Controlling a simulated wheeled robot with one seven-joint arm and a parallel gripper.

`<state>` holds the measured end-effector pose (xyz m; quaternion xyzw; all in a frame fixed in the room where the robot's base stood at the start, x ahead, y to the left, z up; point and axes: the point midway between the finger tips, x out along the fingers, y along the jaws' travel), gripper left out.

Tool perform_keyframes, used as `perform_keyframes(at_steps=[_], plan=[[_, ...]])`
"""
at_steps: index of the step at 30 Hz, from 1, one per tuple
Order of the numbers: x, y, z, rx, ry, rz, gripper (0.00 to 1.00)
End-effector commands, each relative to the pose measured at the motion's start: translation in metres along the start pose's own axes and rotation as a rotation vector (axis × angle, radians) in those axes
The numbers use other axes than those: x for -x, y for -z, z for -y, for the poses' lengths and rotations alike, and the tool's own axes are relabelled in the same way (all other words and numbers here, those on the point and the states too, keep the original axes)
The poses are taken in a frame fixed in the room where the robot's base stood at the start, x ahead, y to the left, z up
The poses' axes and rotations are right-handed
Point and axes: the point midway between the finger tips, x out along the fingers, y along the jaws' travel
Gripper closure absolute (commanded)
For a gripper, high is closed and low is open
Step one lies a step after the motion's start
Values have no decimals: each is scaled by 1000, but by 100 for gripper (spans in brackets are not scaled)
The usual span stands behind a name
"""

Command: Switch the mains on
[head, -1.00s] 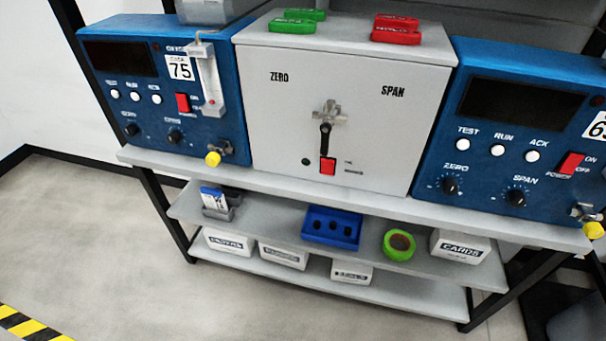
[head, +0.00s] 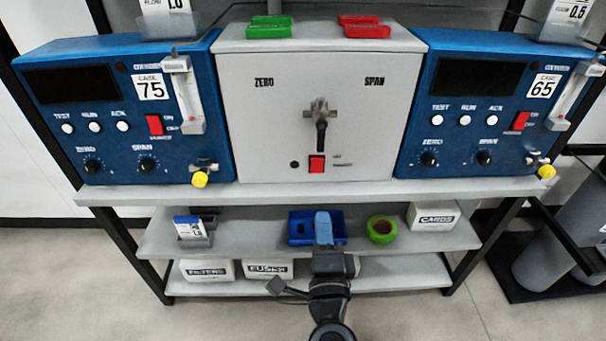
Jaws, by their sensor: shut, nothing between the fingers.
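A red rocker switch (head: 317,163) sits low on the front of the grey cabinet (head: 255,125), below a black lever handle on a metal valve (head: 321,128). A small dark round lamp (head: 294,164) is left of the switch. The small label beside the switch is too blurred to read. My gripper (head: 323,216) points up and away from the bottom of the head view, its light blue fingers shut together and empty. In the picture it is below the switch, in front of the lower shelf, and apart from the cabinet.
Blue analysers stand left (head: 108,140) and right (head: 455,145), each with its own red power switch. Green (head: 269,28) and red (head: 365,28) blocks lie on the cabinet. A blue tray (head: 297,238), green tape roll (head: 381,230) and boxes sit below the bench top (head: 400,190).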

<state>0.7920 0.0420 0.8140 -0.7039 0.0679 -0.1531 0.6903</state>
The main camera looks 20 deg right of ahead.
Motion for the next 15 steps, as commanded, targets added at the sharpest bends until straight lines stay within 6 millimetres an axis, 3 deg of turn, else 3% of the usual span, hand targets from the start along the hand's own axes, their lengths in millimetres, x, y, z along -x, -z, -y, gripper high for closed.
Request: perform_keyframes(at_steps=[10, 15], plan=[[-1, 0, 0, -1, 0, 0, 100], [-15, 0, 1, -2, 2, -1, 100]])
